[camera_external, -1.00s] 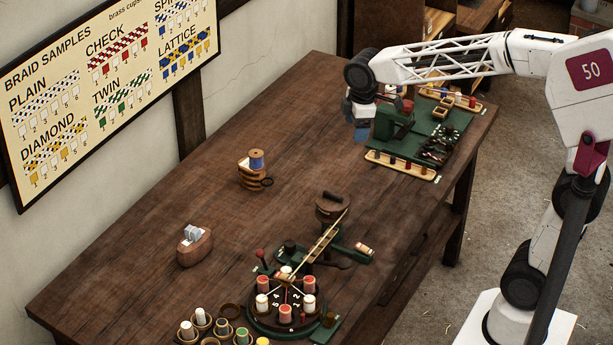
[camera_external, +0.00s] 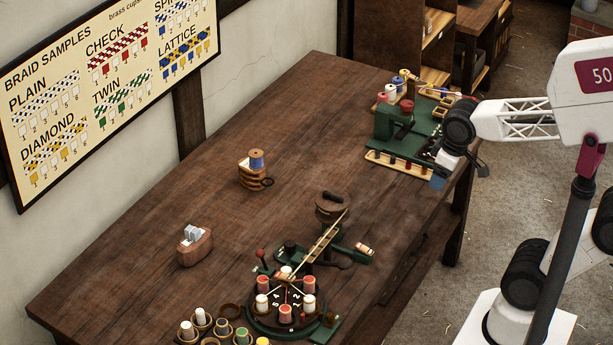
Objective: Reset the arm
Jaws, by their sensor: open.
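My gripper (camera_external: 440,180) hangs at the right edge of the wooden table (camera_external: 250,130), in front of the right part of the green machine (camera_external: 390,123). It points downward, with my white lattice arm folded back toward my base on the right. Its dark and blue end is small in this view. I see nothing held between the fingers. The wrist hides part of the green board behind it.
Colored spools (camera_external: 383,100) stand behind the green machine. A braiding disc (camera_external: 286,305) with several spools is at the table's front. The middle is mostly clear.

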